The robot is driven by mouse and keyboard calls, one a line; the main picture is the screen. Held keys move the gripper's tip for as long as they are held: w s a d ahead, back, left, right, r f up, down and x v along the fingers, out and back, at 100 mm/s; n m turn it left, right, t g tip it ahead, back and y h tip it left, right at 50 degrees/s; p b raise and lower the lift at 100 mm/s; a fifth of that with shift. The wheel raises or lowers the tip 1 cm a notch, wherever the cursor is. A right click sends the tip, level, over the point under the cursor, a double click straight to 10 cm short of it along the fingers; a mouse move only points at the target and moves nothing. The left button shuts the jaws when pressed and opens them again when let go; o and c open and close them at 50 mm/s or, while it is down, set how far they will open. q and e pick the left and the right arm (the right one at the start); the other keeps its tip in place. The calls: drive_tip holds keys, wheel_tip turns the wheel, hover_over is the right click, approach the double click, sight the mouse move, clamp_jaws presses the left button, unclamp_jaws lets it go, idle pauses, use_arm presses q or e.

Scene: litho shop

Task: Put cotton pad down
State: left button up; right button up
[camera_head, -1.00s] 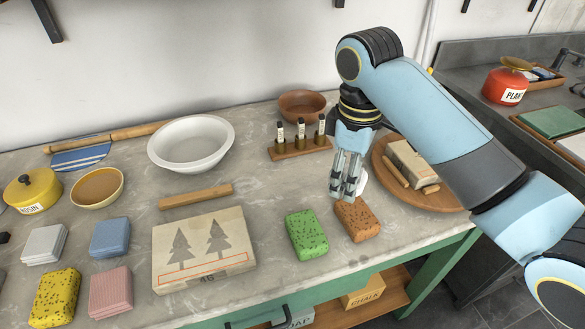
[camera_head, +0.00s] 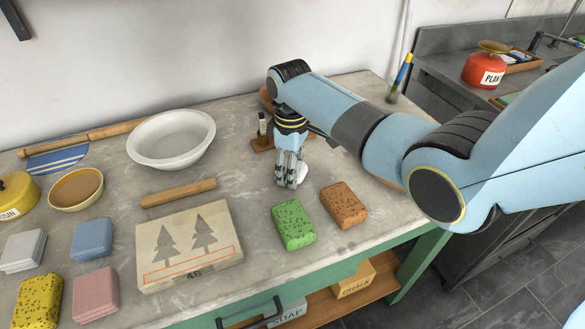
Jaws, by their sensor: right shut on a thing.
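My right gripper (camera_head: 288,181) points down over the worktop, behind the green sponge. It is shut on the cotton pad (camera_head: 301,174), a small white thing partly hidden by the fingers. The pad is low, close to the worktop; I cannot tell whether it touches. My left gripper is not in view.
A green sponge (camera_head: 293,225) and a brown sponge (camera_head: 344,204) lie in front of the gripper. A stone with two printed trees (camera_head: 190,255), a wooden bar (camera_head: 178,193) and a white bowl (camera_head: 170,140) stand to the left. My right arm hides the round board. Bare worktop (camera_head: 245,180) lies left of the gripper.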

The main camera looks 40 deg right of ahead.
drive_tip(key=shift+f, duration=0.3)
drive_tip(key=shift+s+f, duration=0.1)
drive_tip(key=shift+s, duration=0.1)
drive_tip(key=o, duration=1.2)
drive_tip(key=shift+f, duration=0.1)
drive_tip(key=shift+c, duration=0.2)
drive_tip(key=shift+o, duration=0.9)
drive_tip(key=shift+f, duration=0.1)
drive_tip(key=shift+w+r, duration=0.1)
drive_tip(key=shift+r, duration=0.25)
wheel_tip(320, 180, up, 12)
drive_tip(key=shift+w+r+p, duration=0.15)
drive_tip(key=shift+r+p, duration=0.1)
drive_tip(key=shift+p, duration=0.15)
